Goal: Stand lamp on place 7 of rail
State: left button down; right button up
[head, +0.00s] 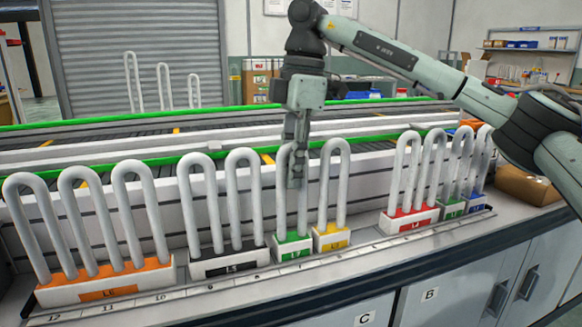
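The numbered rail (185,293) runs along the front of the bench, with 12, 11 and 10 readable at the left; the smaller numbers by the middle lamps are hard to read. A lamp with one white U-tube and a green base (293,246) stands upright at the rail's middle, left of a one-tube lamp with a yellow base (332,238). My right gripper (295,184) points down at the green-based lamp, its fingers overlapping the upper part of the tube. The fingers show edge-on, so I cannot tell whether they grip it. My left gripper is not in view.
Left stand an orange-based lamp (106,283) with three tubes and a black-based lamp (229,262) with two. Right stand a red-based lamp (409,218), another green-based lamp (452,209) and a blue-based one (475,203). A conveyor with green edges (150,163) runs behind.

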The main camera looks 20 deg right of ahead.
jog(key=shift+o, duration=0.6)
jog(key=r, duration=0.4)
jog(key=d+r, duration=0.1)
jog(key=r, duration=0.7)
jog(key=shift+d, duration=0.25)
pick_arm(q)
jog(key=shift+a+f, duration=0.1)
